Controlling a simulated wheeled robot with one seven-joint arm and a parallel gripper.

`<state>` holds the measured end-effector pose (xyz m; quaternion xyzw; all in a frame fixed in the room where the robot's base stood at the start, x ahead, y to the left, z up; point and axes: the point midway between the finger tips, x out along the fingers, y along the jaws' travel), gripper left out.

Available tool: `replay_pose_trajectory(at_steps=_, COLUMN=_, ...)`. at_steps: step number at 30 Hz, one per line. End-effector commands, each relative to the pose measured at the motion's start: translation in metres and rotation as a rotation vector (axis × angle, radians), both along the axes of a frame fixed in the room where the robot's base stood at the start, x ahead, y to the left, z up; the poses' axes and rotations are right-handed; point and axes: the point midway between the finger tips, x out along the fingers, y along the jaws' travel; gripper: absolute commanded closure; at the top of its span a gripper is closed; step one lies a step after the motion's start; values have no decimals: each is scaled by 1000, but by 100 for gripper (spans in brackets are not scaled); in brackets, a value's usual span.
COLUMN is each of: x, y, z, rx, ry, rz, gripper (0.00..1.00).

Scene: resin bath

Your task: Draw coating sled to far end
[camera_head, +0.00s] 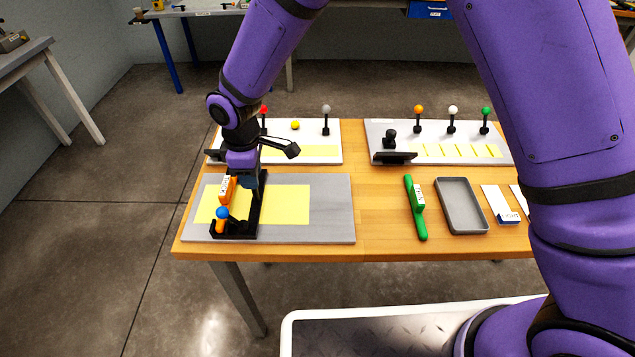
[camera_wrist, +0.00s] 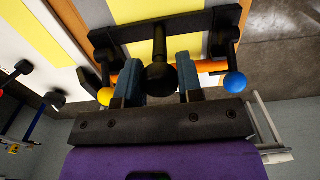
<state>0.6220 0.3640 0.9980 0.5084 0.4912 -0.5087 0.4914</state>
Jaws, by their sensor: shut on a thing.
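A black coating sled (camera_head: 258,205) lies across the grey plate (camera_head: 332,210) at the front left of the table, over the plate's yellow sheet (camera_head: 290,205). A blue ball knob (camera_head: 222,212) stands at its near end. In the wrist view, the sled (camera_wrist: 118,36) is a black bar with a central post ending in a black knob (camera_wrist: 161,78). My gripper (camera_wrist: 160,82) is shut on this post, one finger each side. In the head view, my gripper (camera_head: 246,182) is over the plate's left part and partly hides the sled.
An orange labelled piece (camera_head: 226,190) is beside the sled. Behind stand two boards (camera_head: 330,152) with coloured ball-topped levers. To the right lie a green labelled tool (camera_head: 415,207), a grey tray (camera_head: 462,228) and a white labelled block (camera_head: 499,204). The plate's right part is clear.

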Motion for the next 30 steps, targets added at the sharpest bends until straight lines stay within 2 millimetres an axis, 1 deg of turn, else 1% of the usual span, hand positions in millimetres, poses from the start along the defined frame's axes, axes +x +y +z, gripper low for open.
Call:
replay_pose_trajectory(at_steps=16, x=2, y=28, z=1, rx=2, ry=-3, rz=-1, gripper=79)
replay_pose_trajectory(at_steps=27, x=2, y=32, z=1, rx=4, ry=-3, rz=0, gripper=79)
replay_pose_trajectory(at_steps=28, x=2, y=32, z=1, rx=4, ry=-3, rz=0, gripper=59)
replay_pose_trajectory(at_steps=29, x=2, y=32, z=1, rx=4, ry=-3, rz=0, gripper=52)
replay_pose_trajectory(at_steps=30, x=2, y=32, z=1, rx=4, ry=-3, rz=0, gripper=43)
